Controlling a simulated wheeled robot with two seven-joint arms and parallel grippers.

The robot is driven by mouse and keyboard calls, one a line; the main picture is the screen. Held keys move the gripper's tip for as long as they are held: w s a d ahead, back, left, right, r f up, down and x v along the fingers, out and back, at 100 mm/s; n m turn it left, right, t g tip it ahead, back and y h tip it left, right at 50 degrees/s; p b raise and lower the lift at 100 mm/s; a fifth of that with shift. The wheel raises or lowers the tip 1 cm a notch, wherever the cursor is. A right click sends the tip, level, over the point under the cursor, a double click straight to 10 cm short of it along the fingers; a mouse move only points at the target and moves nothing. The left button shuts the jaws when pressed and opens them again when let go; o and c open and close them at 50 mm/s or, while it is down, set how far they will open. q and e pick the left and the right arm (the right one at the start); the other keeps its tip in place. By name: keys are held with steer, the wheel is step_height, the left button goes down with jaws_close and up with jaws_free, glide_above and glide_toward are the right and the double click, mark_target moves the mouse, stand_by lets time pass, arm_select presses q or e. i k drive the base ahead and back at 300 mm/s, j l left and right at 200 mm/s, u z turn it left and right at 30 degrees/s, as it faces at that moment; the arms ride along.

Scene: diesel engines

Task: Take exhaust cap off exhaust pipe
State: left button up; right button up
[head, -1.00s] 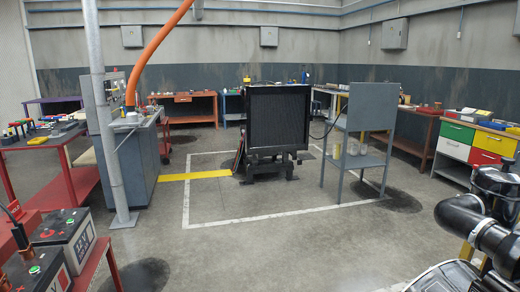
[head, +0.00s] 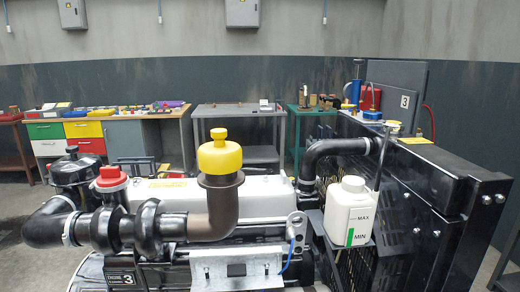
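A yellow cap (head: 220,153) sits on top of the upright brown exhaust pipe (head: 221,208) in the middle of the head view. The pipe bends down and left into the black engine parts. A red cap (head: 111,177) sits on a black fitting to its left. Neither of my grippers shows in the head view.
The engine carries a white reservoir (head: 349,208) marked MAX and MIN and, at right, a black radiator (head: 428,195). A black hose (head: 335,148) runs between engine and radiator. Behind stand a workbench with coloured drawers (head: 78,130) and a grey table (head: 238,112).

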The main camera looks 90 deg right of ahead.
mark_target(219, 157)
steer(key=z, duration=2.45)
steer(key=i+j+z, duration=0.1)
steer(key=j, duration=0.9)
steer(key=i+z, duration=0.05)
